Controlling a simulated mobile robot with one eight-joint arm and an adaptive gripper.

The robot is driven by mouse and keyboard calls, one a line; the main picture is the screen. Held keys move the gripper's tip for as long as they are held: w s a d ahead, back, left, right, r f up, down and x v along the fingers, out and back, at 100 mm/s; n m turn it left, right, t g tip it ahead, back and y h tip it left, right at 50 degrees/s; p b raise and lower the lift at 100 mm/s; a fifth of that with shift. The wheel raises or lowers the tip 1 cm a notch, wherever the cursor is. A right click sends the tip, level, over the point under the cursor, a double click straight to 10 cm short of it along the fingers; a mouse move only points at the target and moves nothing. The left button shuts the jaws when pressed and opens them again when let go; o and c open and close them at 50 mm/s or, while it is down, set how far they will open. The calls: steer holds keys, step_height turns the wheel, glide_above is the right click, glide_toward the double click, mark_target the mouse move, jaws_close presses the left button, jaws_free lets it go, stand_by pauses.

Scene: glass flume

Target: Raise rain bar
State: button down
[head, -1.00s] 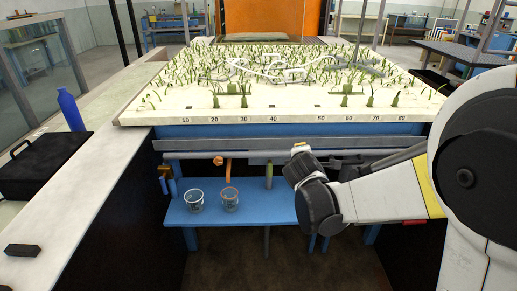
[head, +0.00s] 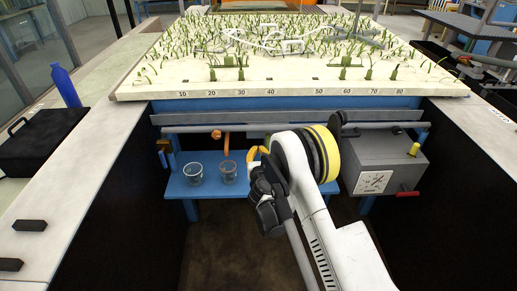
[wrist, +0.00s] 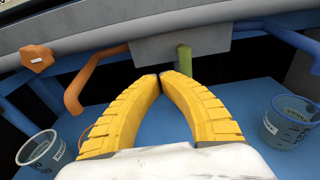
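I cannot pick out a rain bar for certain in either view. My gripper (head: 254,154) is in front of the blue frame below the planted bed (head: 300,83). In the wrist view its two yellow fingers (wrist: 160,76) meet at the tips, with nothing seen between them. A short green handle (wrist: 184,62) hangs under a grey block (wrist: 180,38) just beyond the tips; I cannot tell if they touch. An orange bent pipe (wrist: 88,80) is left of the fingers. A grey box (head: 380,168) with a dial, yellow knob (head: 414,149) and red handle (head: 407,193) is to the right.
Two clear beakers (head: 193,174) (head: 229,172) stand on the blue shelf (head: 210,188) below.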

mark_target(258, 133)
steer(key=w+b, duration=0.1)
steer(key=w, duration=0.1)
steer(key=w+r+b, duration=0.1)
steer(key=w, duration=0.1)
steer(key=w+b, duration=0.1)
steer(key=shift+w+r, duration=0.35)
steer(key=shift+w, duration=0.05)
steer(key=shift+s+r, duration=0.1)
steer(key=shift+r, duration=0.5)
step_height(258, 133, up, 29)
steer(key=p, duration=1.3)
